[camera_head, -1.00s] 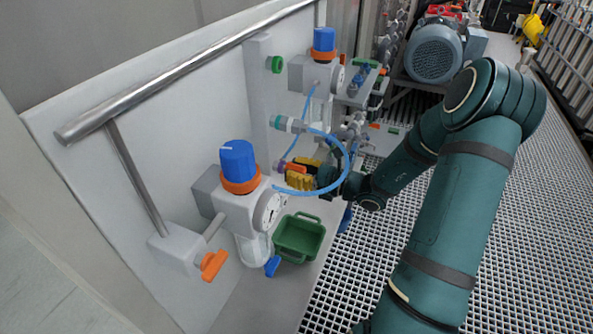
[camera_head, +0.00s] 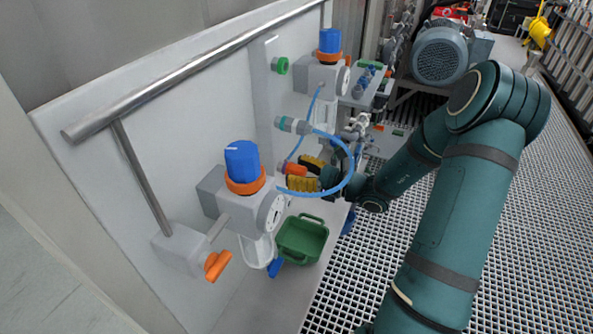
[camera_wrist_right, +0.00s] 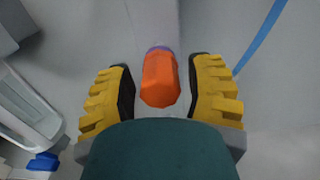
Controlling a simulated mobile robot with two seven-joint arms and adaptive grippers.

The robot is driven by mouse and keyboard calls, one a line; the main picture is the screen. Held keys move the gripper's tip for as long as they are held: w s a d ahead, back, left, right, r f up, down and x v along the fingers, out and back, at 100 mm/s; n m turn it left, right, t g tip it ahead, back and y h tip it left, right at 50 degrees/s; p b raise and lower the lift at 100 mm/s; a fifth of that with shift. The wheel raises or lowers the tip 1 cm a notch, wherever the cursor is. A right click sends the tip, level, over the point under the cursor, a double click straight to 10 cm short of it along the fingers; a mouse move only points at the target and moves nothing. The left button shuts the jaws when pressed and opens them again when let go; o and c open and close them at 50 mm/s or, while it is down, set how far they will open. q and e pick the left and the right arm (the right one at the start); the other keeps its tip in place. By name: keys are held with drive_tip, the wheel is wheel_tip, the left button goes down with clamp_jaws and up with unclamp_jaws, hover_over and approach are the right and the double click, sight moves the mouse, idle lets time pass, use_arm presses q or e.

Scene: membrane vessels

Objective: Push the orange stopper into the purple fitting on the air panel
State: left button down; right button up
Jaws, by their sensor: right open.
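The orange stopper (camera_wrist_right: 160,80) is in the middle of the right wrist view, its far end at the purple fitting (camera_wrist_right: 159,49), of which only a thin rim shows. How deep it sits cannot be told. In the head view the stopper (camera_head: 295,170) is small, at the panel, with the purple fitting (camera_head: 282,166) barely visible behind it. My right gripper (camera_wrist_right: 160,85) is open, with a yellow finger on each side of the stopper and visible gaps to both. In the head view the right gripper (camera_head: 309,172) is partly behind the blue hose. My left gripper is out of view.
A blue-capped regulator (camera_head: 242,165) stands in front to the left. A green bin (camera_head: 303,240) is below. A green ring fitting (camera_head: 280,66) is higher on the panel.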

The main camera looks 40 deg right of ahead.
drive_tip(key=v, duration=1.1)
drive_tip(key=shift+s, duration=0.25)
drive_tip(key=shift+d, duration=0.1)
